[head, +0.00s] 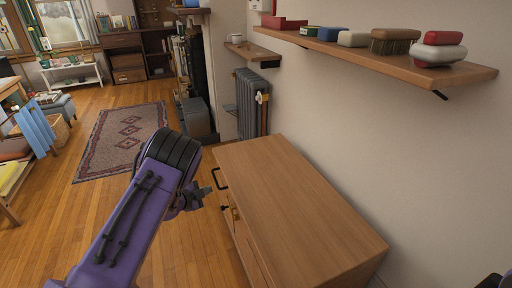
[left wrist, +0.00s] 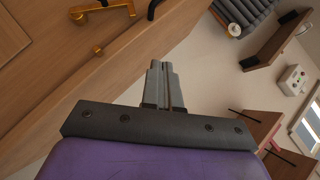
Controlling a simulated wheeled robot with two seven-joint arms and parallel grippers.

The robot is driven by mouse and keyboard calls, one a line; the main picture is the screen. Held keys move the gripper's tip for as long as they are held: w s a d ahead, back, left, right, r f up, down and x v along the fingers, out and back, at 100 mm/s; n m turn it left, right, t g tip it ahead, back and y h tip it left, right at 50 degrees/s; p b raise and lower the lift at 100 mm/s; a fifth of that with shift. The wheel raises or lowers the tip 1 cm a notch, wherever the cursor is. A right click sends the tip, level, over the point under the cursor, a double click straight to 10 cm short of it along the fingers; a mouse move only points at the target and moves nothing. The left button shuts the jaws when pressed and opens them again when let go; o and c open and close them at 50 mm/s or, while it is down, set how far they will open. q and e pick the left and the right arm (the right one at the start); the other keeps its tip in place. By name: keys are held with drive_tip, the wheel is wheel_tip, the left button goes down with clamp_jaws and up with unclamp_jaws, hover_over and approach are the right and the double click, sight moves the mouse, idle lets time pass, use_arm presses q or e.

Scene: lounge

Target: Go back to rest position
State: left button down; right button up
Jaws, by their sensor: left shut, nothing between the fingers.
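My left arm, purple with black bands, reaches in from the bottom left in the head view. Its gripper (head: 204,191) is just left of the wooden cabinet (head: 285,200), near the black handle on the cabinet's front. In the left wrist view the gripper's two grey fingers (left wrist: 162,68) are together with nothing between them. The gripper looks apart from the cabinet. My right gripper does not show; only a dark bit at the bottom right corner of the head view may be part of my right arm.
A wall shelf (head: 400,64) with several small items runs along the right wall. A grey radiator (head: 250,105) stands behind the cabinet. A patterned rug (head: 122,140) lies on the open wooden floor. A blue cloth (head: 36,128) hangs at the left.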

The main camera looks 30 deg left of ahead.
use_arm(q)
drive_tip(key=s+d+f+n+g+y, duration=0.25)
drive_tip(key=s+f+n, duration=0.25)
drive_tip(key=s+n, duration=0.3)
drive_tip(key=s+d+f+n+g+y, duration=0.2)
drive_tip(key=s+d+f+n, duration=0.2)
drive_tip(key=s+f+n, duration=0.3)
drive_tip(key=s+d+f+n+g, duration=0.1)
drive_tip(key=s+d+n+g, duration=0.3)
drive_tip(key=s, duration=0.7)
drive_tip(key=s+d+f+g, duration=0.1)
drive_tip(key=s+d+f, duration=0.1)
drive_tip(key=s+d, duration=0.65)
wheel_tip(320, 180, up, 16)
drive_tip(key=s+a+p, duration=0.1)
drive_tip(key=a+p, duration=0.1)
drive_tip(key=p, duration=1.3)
drive_tip(key=shift+s+f, duration=0.2)
drive_tip(key=shift+s, duration=0.15)
drive_tip(key=shift+h, duration=0.25)
